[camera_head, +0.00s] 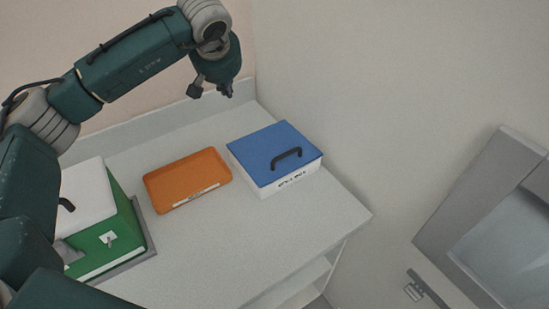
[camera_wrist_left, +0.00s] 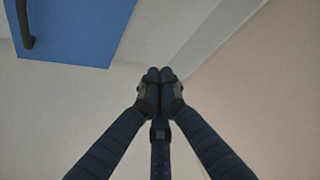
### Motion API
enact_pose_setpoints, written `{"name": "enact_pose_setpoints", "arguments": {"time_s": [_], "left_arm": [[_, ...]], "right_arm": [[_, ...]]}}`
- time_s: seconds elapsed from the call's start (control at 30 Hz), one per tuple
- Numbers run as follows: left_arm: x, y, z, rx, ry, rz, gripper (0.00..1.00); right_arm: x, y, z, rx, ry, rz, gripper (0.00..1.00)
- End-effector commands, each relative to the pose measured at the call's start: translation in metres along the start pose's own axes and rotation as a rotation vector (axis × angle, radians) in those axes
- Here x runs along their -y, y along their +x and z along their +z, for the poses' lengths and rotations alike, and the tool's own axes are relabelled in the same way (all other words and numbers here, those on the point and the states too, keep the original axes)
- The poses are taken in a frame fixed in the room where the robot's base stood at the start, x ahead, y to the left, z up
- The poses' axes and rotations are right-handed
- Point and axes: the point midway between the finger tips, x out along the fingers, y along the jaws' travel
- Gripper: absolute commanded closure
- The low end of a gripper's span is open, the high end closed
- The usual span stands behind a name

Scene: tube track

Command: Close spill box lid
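The spill box is a white box (camera_head: 295,186) with printed black lettering on its front, at the right end of the worktop in the head view. Its blue lid (camera_head: 262,146) with a black handle lies flat over the box, apparently shut. The lid also shows at the upper left of the left wrist view (camera_wrist_left: 85,35). My left gripper (camera_head: 226,94) hangs behind and slightly left of the box, apart from the lid, close to the back wall. Its fingertips meet in the left wrist view (camera_wrist_left: 159,76), with nothing between them. My right gripper is not in view.
An orange tray (camera_head: 187,178) lies left of the spill box. A green box (camera_head: 116,225) with a white top stands at the far left. A wall rises right of the worktop, and a grey-framed panel (camera_head: 455,225) is at right. The front middle worktop (camera_head: 215,250) is clear.

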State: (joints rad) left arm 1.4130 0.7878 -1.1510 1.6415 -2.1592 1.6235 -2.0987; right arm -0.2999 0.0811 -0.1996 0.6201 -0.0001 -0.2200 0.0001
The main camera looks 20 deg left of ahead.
Motion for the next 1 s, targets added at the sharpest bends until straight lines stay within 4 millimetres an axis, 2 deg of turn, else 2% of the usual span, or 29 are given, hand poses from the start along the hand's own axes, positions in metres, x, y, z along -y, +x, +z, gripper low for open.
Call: {"name": "enact_pose_setpoints", "arguments": {"time_s": [0.17, 0.73, 1.0], "left_arm": [[0.0, -0.008, -0.005, -0.001, 0.0, 0.001, 1.0], [0.0, -0.066, -0.041, 0.0, 0.001, 0.0, 1.0], [0.0, -0.068, -0.042, 0.001, 0.001, 0.0, 1.0]], "right_arm": [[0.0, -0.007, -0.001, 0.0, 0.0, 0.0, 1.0], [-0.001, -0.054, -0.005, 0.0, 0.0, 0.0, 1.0], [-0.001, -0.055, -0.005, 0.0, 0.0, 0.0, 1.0]]}}
